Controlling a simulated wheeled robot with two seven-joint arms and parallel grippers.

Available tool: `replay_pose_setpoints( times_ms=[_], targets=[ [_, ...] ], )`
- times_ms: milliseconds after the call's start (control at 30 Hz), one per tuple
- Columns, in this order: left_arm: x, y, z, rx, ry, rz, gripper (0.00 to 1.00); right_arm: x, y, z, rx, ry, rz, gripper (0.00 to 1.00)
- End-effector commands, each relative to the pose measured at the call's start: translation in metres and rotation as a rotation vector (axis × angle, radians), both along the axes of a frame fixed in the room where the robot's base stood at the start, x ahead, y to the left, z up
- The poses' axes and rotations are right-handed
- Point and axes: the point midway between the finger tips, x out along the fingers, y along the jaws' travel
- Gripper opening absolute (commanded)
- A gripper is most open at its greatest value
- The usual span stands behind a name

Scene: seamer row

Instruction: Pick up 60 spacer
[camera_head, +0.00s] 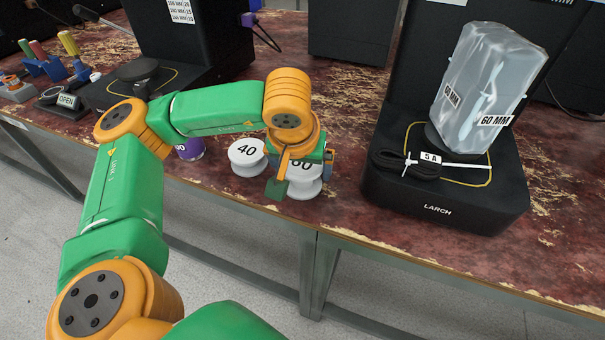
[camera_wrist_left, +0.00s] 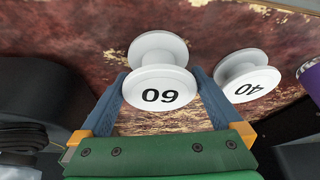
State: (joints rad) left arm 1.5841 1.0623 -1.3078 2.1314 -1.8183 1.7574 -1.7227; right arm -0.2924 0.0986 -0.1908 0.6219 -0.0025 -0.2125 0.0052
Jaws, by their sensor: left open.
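The 60 spacer (camera_head: 306,184) is a white spool with a wide flange at each end, upright near the table's front edge. In the left wrist view the 60 spacer (camera_wrist_left: 160,88) shows its number upside down. My left gripper (camera_head: 297,180) is at the spacer and covers part of it in the head view. In the left wrist view the blue fingers of my left gripper (camera_wrist_left: 160,92) are open, one on each side of the spacer's near flange. I cannot tell whether they touch it. My right gripper is not in view.
The 40 spacer (camera_head: 247,157) stands just left, with a purple can (camera_head: 190,149) beyond it. To the right is the black LARCH machine (camera_head: 440,208) with a wrapped 60 MM part (camera_head: 487,85) and a coiled black cable (camera_head: 405,165).

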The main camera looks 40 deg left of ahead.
Motion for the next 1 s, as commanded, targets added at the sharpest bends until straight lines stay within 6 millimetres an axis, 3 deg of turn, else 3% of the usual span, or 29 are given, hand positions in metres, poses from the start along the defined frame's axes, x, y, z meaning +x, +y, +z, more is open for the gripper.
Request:
replay_pose_setpoints(
  times_ms=[133, 300, 400, 600, 733, 867, 1000],
  targets=[
    [0.0, 0.0, 0.0, -0.001, 0.0, 0.0, 1.0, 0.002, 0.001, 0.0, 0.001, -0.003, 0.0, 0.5],
    [0.0, 0.0, 0.001, -0.002, 0.0, 0.001, 0.54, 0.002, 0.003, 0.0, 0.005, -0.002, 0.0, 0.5],
    [0.0, 0.0, 0.001, -0.002, 0.0, 0.001, 0.32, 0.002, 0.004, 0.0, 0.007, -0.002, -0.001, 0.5],
    [0.0, 0.0, 0.002, -0.002, 0.0, 0.001, 0.32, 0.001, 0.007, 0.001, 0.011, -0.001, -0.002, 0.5],
    [0.0, -0.001, 0.013, -0.002, -0.001, 0.001, 0.32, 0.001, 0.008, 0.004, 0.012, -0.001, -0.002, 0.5],
    [-0.001, -0.004, 0.04, -0.004, -0.003, -0.003, 0.32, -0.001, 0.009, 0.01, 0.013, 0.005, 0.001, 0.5],
    [-0.019, -0.032, 0.08, -0.002, -0.007, -0.012, 0.32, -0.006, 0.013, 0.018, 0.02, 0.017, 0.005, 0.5]
  ],
)
